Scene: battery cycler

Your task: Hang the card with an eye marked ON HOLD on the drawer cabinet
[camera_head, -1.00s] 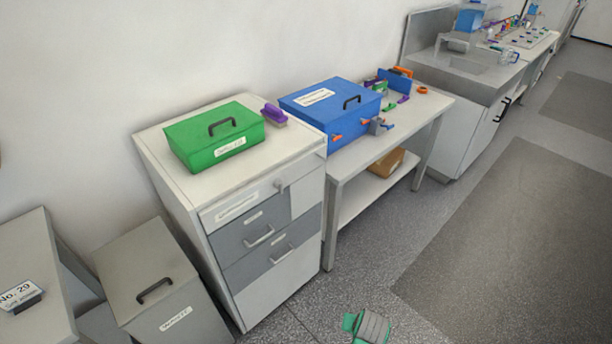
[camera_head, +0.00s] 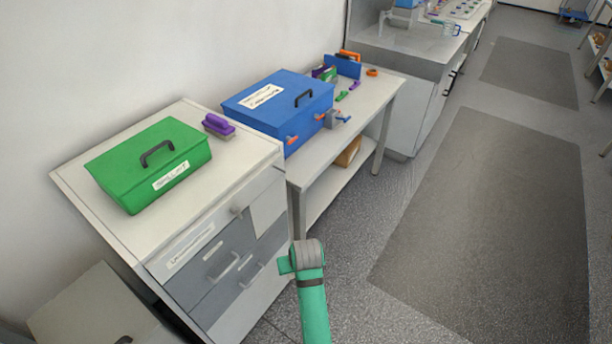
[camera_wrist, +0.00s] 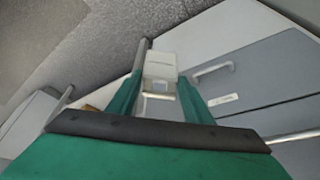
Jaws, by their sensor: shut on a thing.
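The drawer cabinet (camera_head: 222,262) stands at the left of the head view, with a pale top, grey drawer fronts and bar handles. A small knob (camera_head: 237,209) sits on its upper front. In the wrist view, my gripper (camera_wrist: 160,84) is shut on a small pale piece (camera_wrist: 160,66), which looks like the card. Its eye and ON HOLD marking cannot be made out. Beyond it, the cabinet's grey drawer front (camera_wrist: 265,75) shows at the right, with a handle.
A green box (camera_head: 150,165) and a purple brush (camera_head: 218,126) are on the cabinet top. A blue box (camera_head: 280,104) stands on the bench (camera_head: 365,95) to the right. A grey lidded bin (camera_head: 90,305) is at the lower left. The floor at right is clear.

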